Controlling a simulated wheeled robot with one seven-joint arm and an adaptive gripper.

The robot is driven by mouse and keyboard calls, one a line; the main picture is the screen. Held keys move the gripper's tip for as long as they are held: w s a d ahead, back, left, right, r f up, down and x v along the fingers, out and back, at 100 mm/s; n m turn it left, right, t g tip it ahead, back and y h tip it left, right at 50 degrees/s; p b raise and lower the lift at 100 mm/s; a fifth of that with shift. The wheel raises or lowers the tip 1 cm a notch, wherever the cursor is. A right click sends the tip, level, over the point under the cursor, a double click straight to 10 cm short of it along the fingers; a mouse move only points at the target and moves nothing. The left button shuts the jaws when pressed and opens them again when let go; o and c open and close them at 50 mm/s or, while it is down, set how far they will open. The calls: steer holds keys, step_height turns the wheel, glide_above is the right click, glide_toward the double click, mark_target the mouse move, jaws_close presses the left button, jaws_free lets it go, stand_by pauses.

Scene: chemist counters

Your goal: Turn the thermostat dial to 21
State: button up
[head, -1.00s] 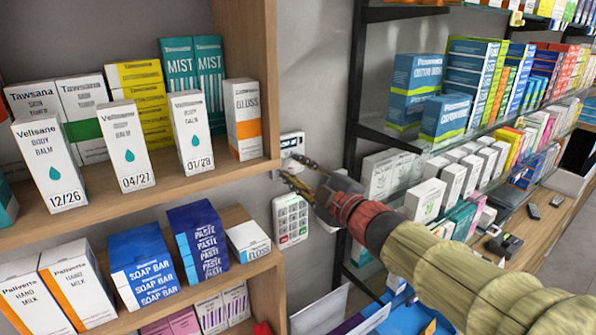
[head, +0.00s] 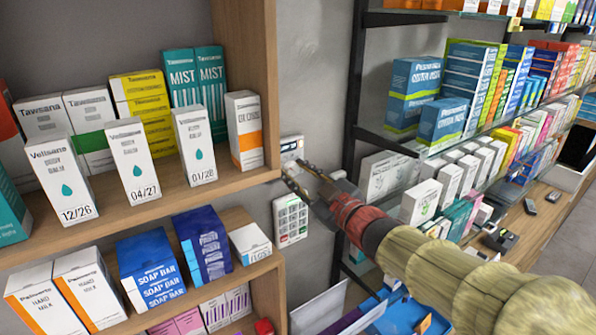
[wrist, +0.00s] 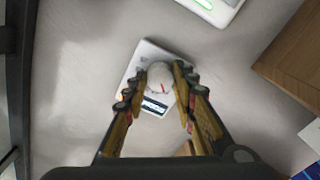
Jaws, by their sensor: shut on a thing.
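The thermostat is a small white wall unit (wrist: 150,54), also partly visible in the head view (head: 291,145). In the wrist view its round pale dial (wrist: 159,76) carries a red mark at its lower part, and a small dark display (wrist: 154,105) sits beside it. My gripper (wrist: 161,72) has its two fingers on either side of the dial, shut on it. In the head view my gripper (head: 296,172) reaches the wall from the right and hides much of the thermostat. The numbers and reading are too small to tell.
A white keypad (head: 291,219) is on the wall just below my gripper. A wooden shelf (head: 150,206) with boxed goods stands close on the left. A dark-framed rack (head: 352,90) with glass shelves and boxes stands on the right. Bare grey wall lies above the thermostat.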

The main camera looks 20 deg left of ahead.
stand_by(0.4)
steer(key=o, duration=1.2)
steer(key=shift+c, duration=0.2)
steer(key=v, duration=1.2)
steer(key=shift+a, duration=0.1)
